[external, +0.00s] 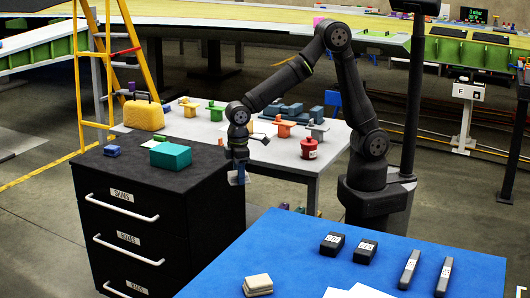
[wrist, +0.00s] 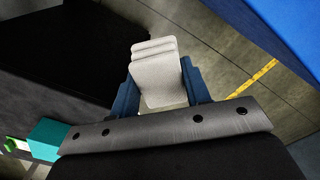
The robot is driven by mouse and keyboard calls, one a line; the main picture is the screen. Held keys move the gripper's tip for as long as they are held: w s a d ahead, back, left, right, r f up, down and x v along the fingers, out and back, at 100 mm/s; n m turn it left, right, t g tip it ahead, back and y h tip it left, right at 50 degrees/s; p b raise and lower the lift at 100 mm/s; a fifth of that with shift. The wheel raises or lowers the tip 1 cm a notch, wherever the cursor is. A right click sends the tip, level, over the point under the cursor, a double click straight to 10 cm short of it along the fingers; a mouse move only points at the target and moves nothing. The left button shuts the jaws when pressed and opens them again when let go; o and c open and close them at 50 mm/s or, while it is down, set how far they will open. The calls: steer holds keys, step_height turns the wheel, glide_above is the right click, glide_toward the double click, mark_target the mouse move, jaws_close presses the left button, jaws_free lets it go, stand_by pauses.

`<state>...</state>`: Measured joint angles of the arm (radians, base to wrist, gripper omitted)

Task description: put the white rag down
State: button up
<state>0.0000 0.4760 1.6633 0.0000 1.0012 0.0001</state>
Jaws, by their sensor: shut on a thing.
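A white folded rag (wrist: 157,72) is between the blue fingers of my gripper (wrist: 160,92) in the wrist view, with its layered folds at the top. The gripper is shut on it. In the external view my gripper (external: 238,177) points down beside the right edge of the black drawer cabinet (external: 130,220), left of the blue table. The rag is too small to make out clearly there. A pale folded cloth-like piece (external: 257,284) lies on the blue table (external: 300,262) near its front left.
On the cabinet are a teal box (external: 171,156) and a small blue block (external: 112,151). Dark blocks (external: 332,244) and white sheets (external: 360,292) lie on the blue table. A white table behind holds a red can (external: 308,148). The cabinet drawers look closed.

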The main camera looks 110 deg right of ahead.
step_height(320, 180, up, 10)
steer(key=shift+f, duration=0.1)
steer(key=a+n, duration=0.3)
steer(key=a, duration=1)
steer(key=n, duration=0.6)
glide_above(352, 272)
step_height(352, 272, down, 12)
steer(key=shift+w+f, duration=0.1)
steer(key=shift+a+f, duration=0.1)
steer(key=shift+f, duration=1.9)
